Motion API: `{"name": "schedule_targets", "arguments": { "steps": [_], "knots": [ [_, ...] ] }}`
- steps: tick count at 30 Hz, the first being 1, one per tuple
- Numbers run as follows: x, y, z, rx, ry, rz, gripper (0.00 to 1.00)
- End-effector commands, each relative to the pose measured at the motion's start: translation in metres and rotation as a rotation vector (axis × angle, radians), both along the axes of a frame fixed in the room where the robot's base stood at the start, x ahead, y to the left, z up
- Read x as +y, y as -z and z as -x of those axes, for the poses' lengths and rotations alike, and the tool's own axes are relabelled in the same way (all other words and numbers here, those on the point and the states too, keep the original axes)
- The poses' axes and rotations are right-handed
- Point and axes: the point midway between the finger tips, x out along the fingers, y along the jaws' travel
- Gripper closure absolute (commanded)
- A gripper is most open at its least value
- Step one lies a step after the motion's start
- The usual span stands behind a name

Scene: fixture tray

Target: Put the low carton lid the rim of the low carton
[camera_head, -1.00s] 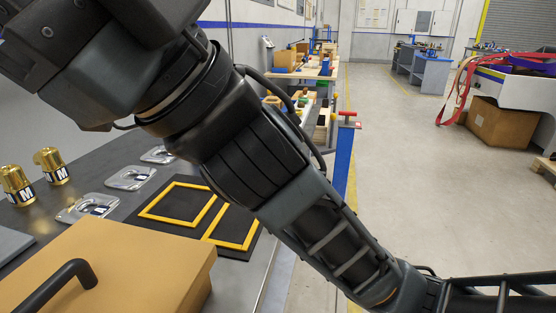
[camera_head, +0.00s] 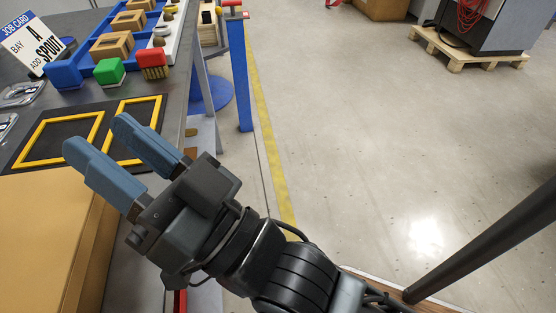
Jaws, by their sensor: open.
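A tan carton-like box (camera_head: 45,245) stands at the lower left, cut off by the picture edge. I cannot tell whether its flat top is the low carton lid or part of the carton; no open rim shows. My gripper (camera_head: 98,136) has two blue fingers spread apart with nothing between them. In the picture, the fingers overlap the black mat and lie just above the box's far right corner. Whether they touch anything is not clear.
A black mat (camera_head: 17,164) with two yellow square outlines lies beyond the box. A blue post (camera_head: 238,85) stands beside the bench; open floor lies right.

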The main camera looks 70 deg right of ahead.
Motion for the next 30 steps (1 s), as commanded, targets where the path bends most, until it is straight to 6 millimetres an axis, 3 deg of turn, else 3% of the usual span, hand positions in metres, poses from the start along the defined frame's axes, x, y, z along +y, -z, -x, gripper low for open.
{"name": "schedule_targets", "arguments": {
  "steps": [1,5,9,15,21,30],
  "knots": [
    [-0.001,0.019,0.011,0.063,0.005,0.0,0.58],
    [-0.007,0.066,0.043,0.225,0.02,0.025,0.58],
    [-0.017,0.115,0.089,0.414,0.026,0.083,0.58],
    [-0.039,0.164,0.161,0.654,0.015,0.204,0.58],
    [-0.059,0.184,0.208,0.795,-0.001,0.3,0.58],
    [-0.064,0.187,0.218,0.826,-0.005,0.326,0.58]
  ]
}}
